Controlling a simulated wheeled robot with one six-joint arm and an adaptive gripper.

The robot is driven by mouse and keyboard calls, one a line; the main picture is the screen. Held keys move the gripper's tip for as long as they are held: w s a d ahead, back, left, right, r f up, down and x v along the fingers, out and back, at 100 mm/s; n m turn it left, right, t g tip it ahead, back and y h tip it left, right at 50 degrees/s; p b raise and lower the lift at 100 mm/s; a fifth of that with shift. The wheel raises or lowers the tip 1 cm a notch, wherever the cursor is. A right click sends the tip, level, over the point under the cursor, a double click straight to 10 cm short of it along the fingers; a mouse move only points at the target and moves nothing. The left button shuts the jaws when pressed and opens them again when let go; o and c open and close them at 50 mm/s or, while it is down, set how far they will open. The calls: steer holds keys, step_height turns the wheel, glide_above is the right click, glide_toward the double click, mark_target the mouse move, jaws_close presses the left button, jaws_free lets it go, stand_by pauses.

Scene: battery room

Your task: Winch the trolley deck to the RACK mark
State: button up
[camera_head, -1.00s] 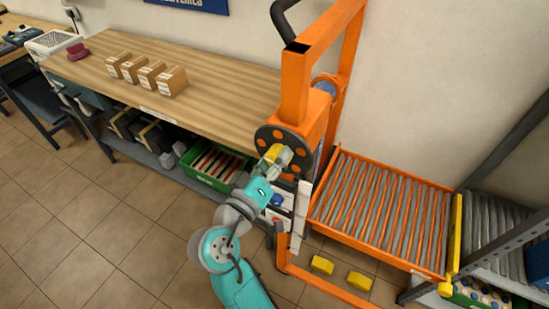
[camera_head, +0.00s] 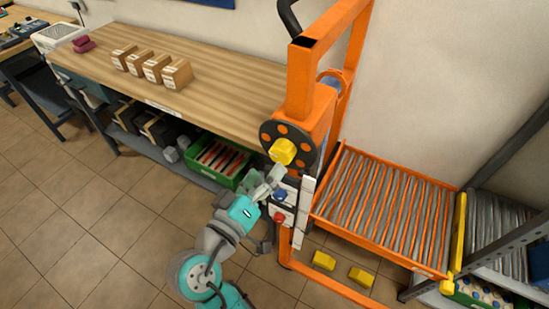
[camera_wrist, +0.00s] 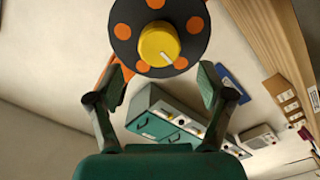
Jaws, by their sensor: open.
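The winch wheel (camera_head: 267,133) is a black disc with orange spots on the orange trolley mast (camera_head: 300,90). A yellow knob (camera_head: 283,151) stands at its hub. In the wrist view the knob (camera_wrist: 158,44) carries a white line, and the black disc (camera_wrist: 124,33) is behind it. My gripper (camera_head: 270,180) is open and empty, just below and apart from the knob. In the wrist view my gripper (camera_wrist: 162,82) has its fingers spread below the knob. The roller deck (camera_head: 385,205) sits low, right of the mast. A pale upright strip (camera_head: 303,215) stands beside it; no RACK mark is legible.
A blue button (camera_head: 281,195) and a red button (camera_head: 279,217) are close to my gripper. The wooden bench (camera_head: 220,85) bears several boxes. A rack (camera_head: 500,225) stands right of the deck, past a yellow bar (camera_head: 459,235). Two yellow blocks (camera_head: 324,261) lie at floor level.

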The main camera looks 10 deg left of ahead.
steer(key=v, duration=0.5)
steer(key=shift+s+a, duration=0.15)
steer(key=shift+s, duration=0.2)
stand_by(1.0)
steer(key=w+d+f+n+y, duration=0.2)
steer(key=d+f+n+y, duration=0.2)
steer(key=d+f, duration=0.6)
steer(key=s+d+f+g+y, duration=0.3)
steer(key=s+d+f, duration=0.4)
steer(key=f, duration=0.4)
steer(key=s+d+r+m, duration=0.3)
steer(key=s+d+m, duration=0.1)
steer(key=s, duration=0.7)
steer(key=s+d+r+m, duration=0.3)
steer(key=s+d, duration=0.4)
steer(key=s, duration=0.4)
steer(key=shift+s+d+m+t+h, duration=0.25)
steer(key=shift+s+m+t+h, duration=0.15)
steer(key=shift+m, duration=0.5)
